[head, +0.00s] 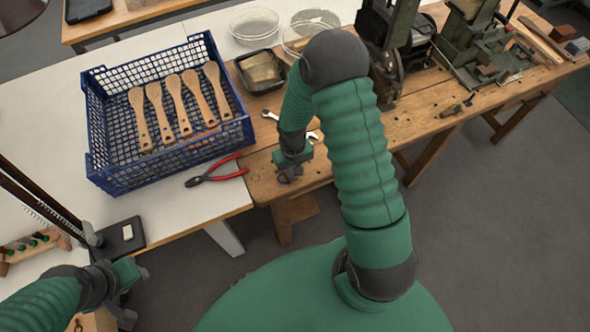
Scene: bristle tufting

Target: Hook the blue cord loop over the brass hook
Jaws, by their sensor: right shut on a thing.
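My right gripper (290,177) points down at the near left corner of the wooden bench. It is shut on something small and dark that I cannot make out. My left gripper (136,296) is at the lower left, its two fingers apart and nothing seen between them. I cannot make out a blue cord loop anywhere in view. A small curved, brass-coloured piece (78,324) shows at the bottom edge by my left arm; I cannot tell whether it is the brass hook.
A blue mesh crate (101,160) with several wooden brush handles (176,97) stands on the white table (40,130). Red-handled pliers (228,167) lie in front of it. A dark tray (262,71) and green machines (470,45) are on the wooden bench (440,95).

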